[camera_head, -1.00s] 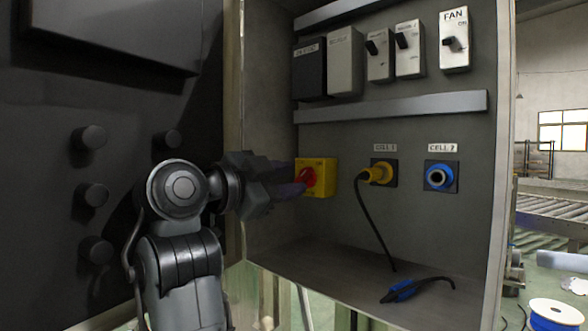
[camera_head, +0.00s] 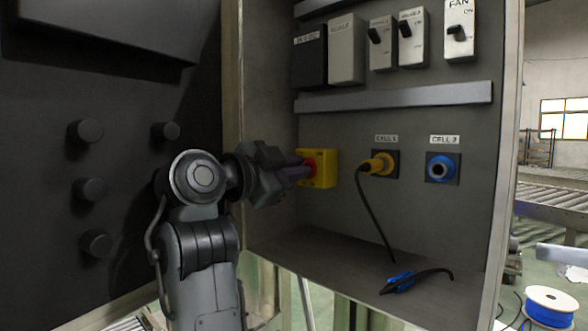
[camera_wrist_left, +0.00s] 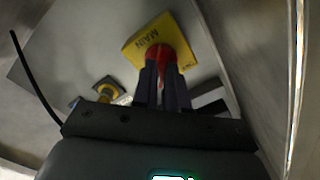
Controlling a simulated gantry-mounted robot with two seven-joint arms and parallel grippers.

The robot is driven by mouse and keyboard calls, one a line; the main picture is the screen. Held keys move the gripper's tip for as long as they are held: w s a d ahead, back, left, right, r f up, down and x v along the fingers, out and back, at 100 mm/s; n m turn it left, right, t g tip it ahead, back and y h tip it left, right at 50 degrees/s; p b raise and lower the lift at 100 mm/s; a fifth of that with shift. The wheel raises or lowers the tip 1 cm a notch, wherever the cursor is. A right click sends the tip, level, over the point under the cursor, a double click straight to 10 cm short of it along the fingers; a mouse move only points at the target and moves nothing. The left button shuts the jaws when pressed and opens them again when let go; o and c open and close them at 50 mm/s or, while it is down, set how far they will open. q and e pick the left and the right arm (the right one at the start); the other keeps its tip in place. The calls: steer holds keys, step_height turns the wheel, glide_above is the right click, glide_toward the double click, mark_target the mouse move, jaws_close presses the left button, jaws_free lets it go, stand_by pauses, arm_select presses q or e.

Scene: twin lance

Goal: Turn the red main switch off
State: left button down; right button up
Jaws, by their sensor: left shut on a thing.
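The red main switch (camera_wrist_left: 161,55) is a red knob on a yellow plate (camera_head: 330,168) on the cabinet's back wall, at the lower left. In the left wrist view the plate (camera_wrist_left: 138,42) carries the word MAIN. My left gripper (camera_head: 303,172) reaches in from the left and its fingers are at the knob. In the left wrist view the left gripper (camera_wrist_left: 162,75) is shut on the red knob, one finger on each side. The fingers cover much of the knob, so its exact angle is hard to tell. My right gripper is not in view.
Right of the switch are a yellow plug (camera_head: 378,164) in CELL 1 and a blue socket (camera_head: 441,169) at CELL 2. A loose blue-ended cable (camera_head: 400,283) lies on the cabinet floor. Breakers and a FAN switch (camera_head: 459,34) sit above a grey rail (camera_head: 400,97).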

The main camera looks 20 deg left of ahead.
arm_select(q)
steer(key=shift+n, duration=0.4)
steer(key=shift+w+a+r+n+b, duration=0.1)
steer(key=shift+n+b, duration=0.25)
steer(key=shift+n, duration=2.5)
steer(key=shift+s+a+f+n+b, duration=0.15)
steer(key=shift+n+b, duration=0.15)
steer(key=shift+n, duration=2.5)
steer(key=shift+w+a+r+n+b, duration=0.15)
steer(key=shift+n+b, duration=0.2)
steer(key=shift+n, duration=2.5)
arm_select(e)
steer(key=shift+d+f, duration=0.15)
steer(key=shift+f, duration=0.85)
arm_select(q)
steer(key=c, duration=1.2)
jaws_free()
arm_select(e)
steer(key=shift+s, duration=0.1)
arm_select(q)
steer(key=shift+o, duration=0.2)
